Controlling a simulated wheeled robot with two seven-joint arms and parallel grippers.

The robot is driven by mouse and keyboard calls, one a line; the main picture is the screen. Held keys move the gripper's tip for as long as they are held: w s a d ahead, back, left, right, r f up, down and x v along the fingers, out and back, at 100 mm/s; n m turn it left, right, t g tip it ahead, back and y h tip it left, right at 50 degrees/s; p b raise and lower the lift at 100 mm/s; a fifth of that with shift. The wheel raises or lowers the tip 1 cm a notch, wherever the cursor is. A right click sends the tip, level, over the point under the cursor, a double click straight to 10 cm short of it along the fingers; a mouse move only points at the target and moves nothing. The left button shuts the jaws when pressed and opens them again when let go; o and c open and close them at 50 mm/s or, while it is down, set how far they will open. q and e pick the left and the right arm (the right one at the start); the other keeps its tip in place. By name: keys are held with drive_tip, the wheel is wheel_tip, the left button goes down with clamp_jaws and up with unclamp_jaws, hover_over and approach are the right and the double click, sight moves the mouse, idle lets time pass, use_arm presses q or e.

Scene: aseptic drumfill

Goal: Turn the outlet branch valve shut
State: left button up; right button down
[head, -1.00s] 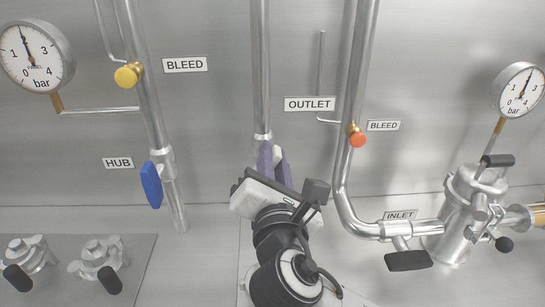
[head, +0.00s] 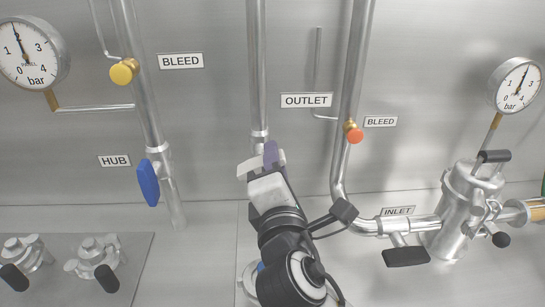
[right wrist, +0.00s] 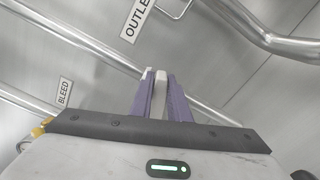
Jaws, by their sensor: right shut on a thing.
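The OUTLET label (head: 306,100) is on the wall just right of the middle vertical pipe (head: 257,70). My right gripper (head: 270,150) is at the lower part of this pipe, and its purple fingers point up at it. In the right wrist view the fingers (right wrist: 160,75) are shut on a narrow pale piece, which I take to be the outlet valve handle (right wrist: 161,84). The valve body and most of the handle are hidden behind my gripper in the head view, so the handle's angle is hard to tell. My left gripper is not in view.
A blue HUB handle (head: 148,183) is on the left pipe. A yellow bleed knob (head: 123,72) and an orange bleed knob (head: 354,134) stick out nearby. A black inlet handle (head: 406,257) and a steel filter housing (head: 455,215) are at right.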

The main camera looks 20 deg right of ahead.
drive_tip(key=shift+d+f+m+b, duration=0.1)
drive_tip(key=shift+f+m+b, duration=0.2)
drive_tip(key=shift+m, duration=0.8)
drive_tip(key=shift+f+m+b, duration=0.15)
drive_tip(key=shift+f+m, duration=0.1)
drive_tip(key=shift+m, duration=0.85)
drive_tip(key=c, duration=1.7)
unclamp_jaws()
wheel_tip(320, 180, up, 10)
drive_tip(key=shift+r+p, duration=0.1)
drive_tip(key=shift+p, duration=0.5)
